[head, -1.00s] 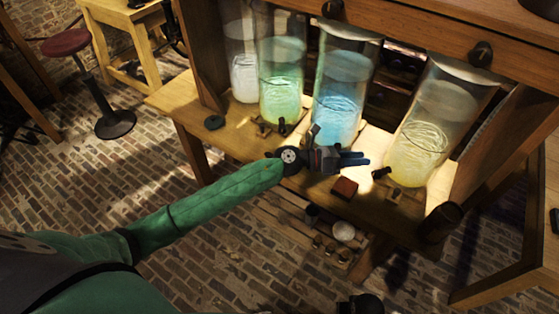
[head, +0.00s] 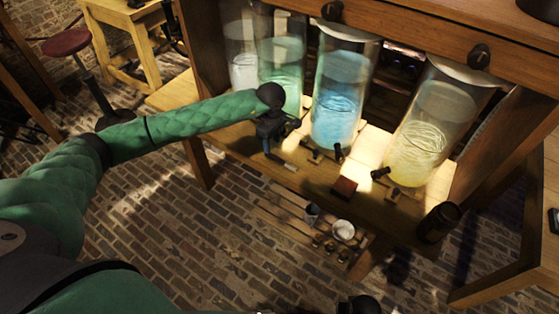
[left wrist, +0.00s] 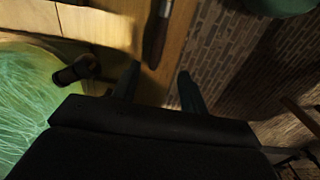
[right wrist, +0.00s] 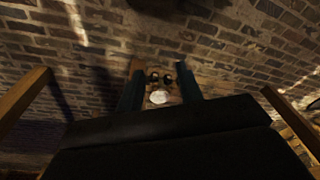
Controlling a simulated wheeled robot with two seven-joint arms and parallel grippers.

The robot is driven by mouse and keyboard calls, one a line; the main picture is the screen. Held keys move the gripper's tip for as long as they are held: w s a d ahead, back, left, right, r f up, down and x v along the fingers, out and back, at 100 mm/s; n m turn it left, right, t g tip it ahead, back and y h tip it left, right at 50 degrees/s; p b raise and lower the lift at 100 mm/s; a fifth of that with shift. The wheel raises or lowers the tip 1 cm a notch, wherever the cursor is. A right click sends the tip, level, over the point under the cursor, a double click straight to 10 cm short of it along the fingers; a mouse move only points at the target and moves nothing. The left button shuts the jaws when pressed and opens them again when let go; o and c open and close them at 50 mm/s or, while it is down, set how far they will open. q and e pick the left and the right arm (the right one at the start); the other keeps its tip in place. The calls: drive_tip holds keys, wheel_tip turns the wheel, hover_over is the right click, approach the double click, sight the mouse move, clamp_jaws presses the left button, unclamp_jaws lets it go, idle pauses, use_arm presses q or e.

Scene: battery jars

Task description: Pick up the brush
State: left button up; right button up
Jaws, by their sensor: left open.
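My left gripper (head: 267,150) points down over the front edge of the wooden bench, in front of the green jar. In the left wrist view its two fingers (left wrist: 158,92) are apart with nothing between them. A dark slim thing with a shiny part, probably the brush (left wrist: 157,38), lies on the bench just beyond the fingertips. In the head view a thin greyish piece (head: 284,163) beside the gripper may be the same thing; the gripper partly hides this spot. My right gripper (right wrist: 160,95) is open and empty above the brick floor.
Jars of green (head: 282,75), blue (head: 338,100) and yellow (head: 417,150) liquid stand on the bench (head: 240,145), with taps in front. A red-brown block (head: 344,187) lies near the front edge. A dark cylinder (head: 440,222) stands at the right. A white bowl (head: 343,230) sits below.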

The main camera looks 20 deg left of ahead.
sight(274, 157)
use_arm(q)
drive_tip(key=shift+f, duration=0.7)
drive_tip(key=shift+d+f+p, duration=0.1)
drive_tip(key=shift+f+p, duration=0.25)
drive_tip(key=f+p, duration=0.2)
drive_tip(key=f, duration=0.2)
drive_tip(key=shift+w+d+p, duration=0.2)
drive_tip(key=shift+w+p, duration=0.05)
drive_tip(key=shift+p, duration=0.15)
drive_tip(key=shift+f, duration=0.6)
use_arm(e)
drive_tip(key=s+d+f, duration=0.1)
drive_tip(key=f, duration=0.5)
drive_tip(key=s+d+f, duration=0.1)
drive_tip(key=s+f, duration=0.1)
drive_tip(key=f, duration=0.4)
drive_tip(key=shift+s+d+f, duration=0.2)
drive_tip(key=shift+d, duration=0.05)
use_arm(q)
clamp_jaws()
